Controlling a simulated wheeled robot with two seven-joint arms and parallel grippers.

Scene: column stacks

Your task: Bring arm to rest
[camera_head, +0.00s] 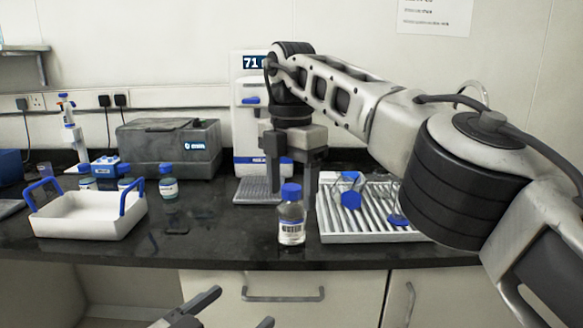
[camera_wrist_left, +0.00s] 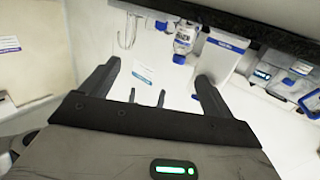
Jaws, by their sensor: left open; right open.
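My right gripper (camera_head: 291,198) points down over the counter, open, at the end of the arm that reaches in from the right. A clear bottle with a blue cap and white label (camera_head: 291,232) stands upright on the counter, its cap in line with the gap between the fingers. I cannot tell whether the fingers are around it or behind it; they do not look closed on it. My left gripper (camera_head: 243,306) is low at the bottom edge, in front of the cabinet. In the left wrist view my left gripper (camera_wrist_left: 157,69) is open with nothing held.
The black counter (camera_head: 215,245) carries a white tray with blue handles (camera_head: 85,222), small blue-capped bottles (camera_head: 168,188), a grey machine (camera_head: 168,148), a white instrument (camera_head: 250,95) and a ribbed rack (camera_head: 365,230) with glassware. A cabinet drawer (camera_head: 285,290) lies below.

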